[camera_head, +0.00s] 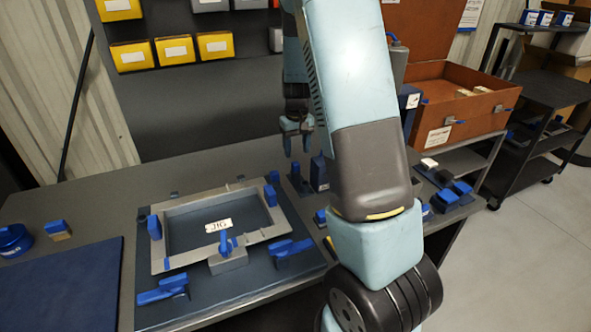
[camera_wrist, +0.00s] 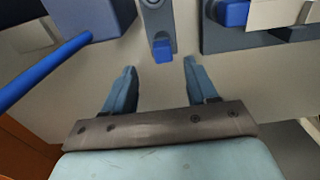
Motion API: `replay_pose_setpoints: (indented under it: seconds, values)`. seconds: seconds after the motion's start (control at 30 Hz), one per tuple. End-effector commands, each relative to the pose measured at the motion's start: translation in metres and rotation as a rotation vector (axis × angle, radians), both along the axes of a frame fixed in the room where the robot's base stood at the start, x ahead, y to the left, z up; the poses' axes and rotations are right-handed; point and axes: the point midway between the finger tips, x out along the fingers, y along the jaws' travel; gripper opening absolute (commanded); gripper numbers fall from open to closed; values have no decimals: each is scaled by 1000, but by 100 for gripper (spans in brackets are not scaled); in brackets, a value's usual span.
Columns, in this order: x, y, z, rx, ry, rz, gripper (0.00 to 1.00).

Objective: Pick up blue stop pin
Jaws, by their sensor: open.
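My gripper (camera_head: 297,149) is open and empty, pointing down over the back of the bench behind the jig. In the wrist view my gripper (camera_wrist: 160,66) has its two fingers well apart. A small blue piece (camera_wrist: 162,49), which may be the blue stop pin, sits on a grey holder (camera_wrist: 155,18) just ahead of the gap between the fingertips. It looks apart from both fingers. In the head view a dark holder (camera_head: 300,183) stands below my gripper; I cannot make out a pin there for certain.
The grey jig frame (camera_head: 165,240) with blue clamps lies left of my gripper. A dark blue block (camera_head: 318,174) stands close by it. A blue mat (camera_head: 60,285) lies at left. An open orange box (camera_head: 470,97) and a black cart (camera_head: 545,90) are at right. Yellow bins (camera_head: 174,50) hang behind.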

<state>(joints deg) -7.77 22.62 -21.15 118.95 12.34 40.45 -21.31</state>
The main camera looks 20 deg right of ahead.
Motion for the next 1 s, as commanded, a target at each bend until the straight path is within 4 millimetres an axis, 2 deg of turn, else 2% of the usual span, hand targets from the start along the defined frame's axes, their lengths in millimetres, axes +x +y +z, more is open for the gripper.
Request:
replay_pose_setpoints:
  seconds: [0.17,0.43,0.7,0.77,1.0]
  values:
    - [0,1,-12,0,2,1,57]
    - [1,4,-47,0,2,0,57]
    - [1,4,-52,0,-1,0,57]
    - [1,4,-52,0,-1,0,54]
    - [1,4,-52,0,-1,0,31]
